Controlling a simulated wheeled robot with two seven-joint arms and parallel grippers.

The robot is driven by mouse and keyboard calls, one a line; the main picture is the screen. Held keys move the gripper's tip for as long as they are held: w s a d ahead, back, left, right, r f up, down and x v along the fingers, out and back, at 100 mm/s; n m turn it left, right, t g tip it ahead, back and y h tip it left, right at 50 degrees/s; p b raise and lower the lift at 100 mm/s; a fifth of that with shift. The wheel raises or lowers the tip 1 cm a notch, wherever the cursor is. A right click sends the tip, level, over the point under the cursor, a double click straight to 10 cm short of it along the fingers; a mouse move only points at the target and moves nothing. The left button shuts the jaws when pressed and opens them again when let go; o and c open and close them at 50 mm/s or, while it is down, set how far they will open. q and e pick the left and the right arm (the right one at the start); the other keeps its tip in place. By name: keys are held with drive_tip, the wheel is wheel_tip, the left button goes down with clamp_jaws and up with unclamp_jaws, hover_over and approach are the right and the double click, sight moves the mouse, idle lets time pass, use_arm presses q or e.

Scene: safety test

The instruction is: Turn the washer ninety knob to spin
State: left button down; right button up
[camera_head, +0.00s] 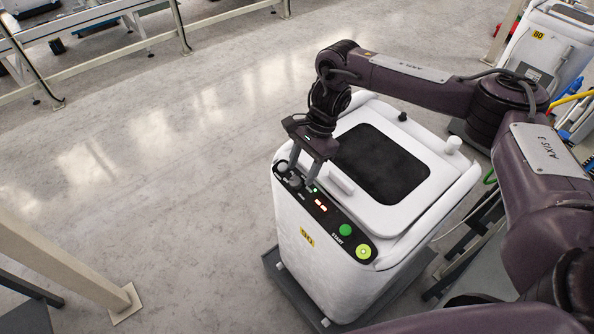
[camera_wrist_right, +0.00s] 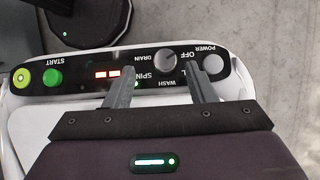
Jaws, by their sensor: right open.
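The white washer (camera_head: 325,270) stands in the middle of the head view. A yellow label on its front seems to read 90. Its black panel carries a grey round knob (camera_head: 295,183), which also shows in the wrist view (camera_wrist_right: 165,60). Around the knob are the words OFF, WASH, SPIN and DRAIN. A faint mark on the knob seems to point towards OFF, but is too small to be sure. My right gripper (camera_head: 301,177) is open at the panel, its two fingers (camera_wrist_right: 158,70) on either side of the knob, with gaps in the wrist view. My left gripper is not in view.
The panel also has a POWER button (camera_wrist_right: 212,64), a lit red display (camera_head: 320,205), a green START button (camera_head: 345,230) and a yellow-green button (camera_head: 363,251). Another washer (camera_head: 545,50) stands at top right. A post (camera_head: 65,265) stands lower left. The floor left is clear.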

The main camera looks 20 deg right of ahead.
sight(296, 179)
drive_tip(key=x, duration=0.2)
drive_tip(key=shift+w+a+f+p, duration=0.1)
drive_tip(key=shift+w+f+p, duration=0.15)
drive_tip(key=shift+f+p, duration=0.1)
drive_tip(key=shift+a+f, duration=0.15)
drive_tip(key=shift+f, duration=0.4)
drive_tip(key=c, duration=0.5)
drive_tip(key=shift+c, duration=1.2)
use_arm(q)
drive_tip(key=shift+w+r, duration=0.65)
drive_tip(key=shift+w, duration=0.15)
use_arm(e)
drive_tip(key=shift+c, duration=1.1)
